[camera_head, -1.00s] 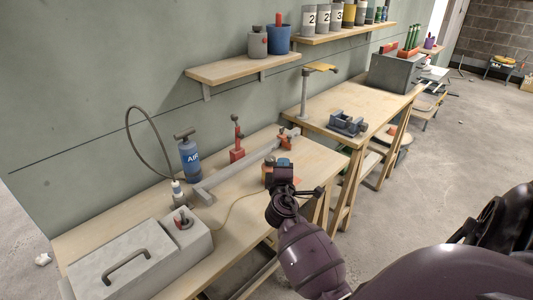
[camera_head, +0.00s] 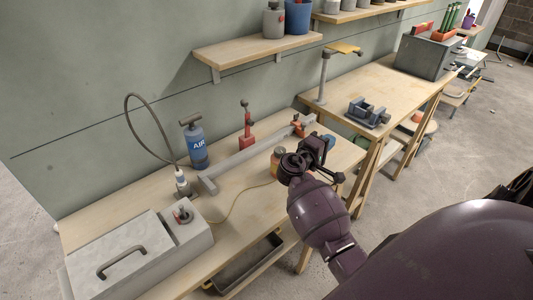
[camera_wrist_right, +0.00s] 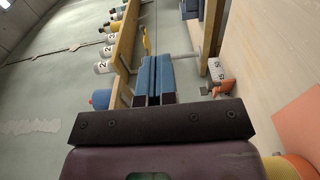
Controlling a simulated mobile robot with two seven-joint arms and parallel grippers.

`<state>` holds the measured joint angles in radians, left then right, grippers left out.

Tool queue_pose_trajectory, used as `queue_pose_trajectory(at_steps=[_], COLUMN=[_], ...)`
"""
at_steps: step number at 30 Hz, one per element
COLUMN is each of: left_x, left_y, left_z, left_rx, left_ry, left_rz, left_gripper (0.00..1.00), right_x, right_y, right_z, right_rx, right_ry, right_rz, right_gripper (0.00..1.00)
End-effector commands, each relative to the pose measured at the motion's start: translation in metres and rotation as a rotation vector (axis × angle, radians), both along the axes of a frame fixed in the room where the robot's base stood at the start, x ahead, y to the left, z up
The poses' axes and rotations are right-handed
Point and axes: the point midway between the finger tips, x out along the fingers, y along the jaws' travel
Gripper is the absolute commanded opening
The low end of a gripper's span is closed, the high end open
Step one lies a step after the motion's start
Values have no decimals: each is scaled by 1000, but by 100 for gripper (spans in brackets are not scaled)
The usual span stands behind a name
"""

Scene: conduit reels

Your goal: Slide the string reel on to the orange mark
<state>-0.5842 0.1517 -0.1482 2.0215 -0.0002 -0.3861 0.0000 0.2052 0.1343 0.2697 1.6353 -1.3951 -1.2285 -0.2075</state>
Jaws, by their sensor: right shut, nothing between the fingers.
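The string reel (camera_head: 278,157), yellowish with an orange-red end, stands on the near workbench, partly covered by my right gripper. A thin string runs from it leftward over the bench. In the right wrist view the reel (camera_wrist_right: 283,167) is cut off at the lower right corner. The orange mark (camera_wrist_right: 299,119) is a flat patch on the bench at that view's right edge; my gripper hides it in the head view. My right gripper (camera_head: 328,142) is right of the reel, its blue fingers (camera_wrist_right: 154,76) together and empty. My left gripper is out of view.
A grey bar (camera_head: 247,157) lies along the bench behind the reel, with a red clamp (camera_head: 246,135) and a blue AIR bottle (camera_head: 194,145) near it. A grey handled box (camera_head: 130,255) fills the left end. A second bench (camera_head: 385,85) stands beyond.

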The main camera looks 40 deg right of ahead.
Motion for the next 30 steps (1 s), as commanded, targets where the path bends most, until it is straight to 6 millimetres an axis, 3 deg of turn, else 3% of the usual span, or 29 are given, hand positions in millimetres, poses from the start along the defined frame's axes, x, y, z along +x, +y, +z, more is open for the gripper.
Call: queue_pose_trajectory(at_steps=[30], left_x=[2], left_y=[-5], left_z=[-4], left_rx=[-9], left_ry=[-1], left_rz=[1], left_gripper=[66], right_x=[108], right_y=[146], right_z=[0], right_rx=[0], right_ry=[0], right_rz=[5], right_gripper=[0])
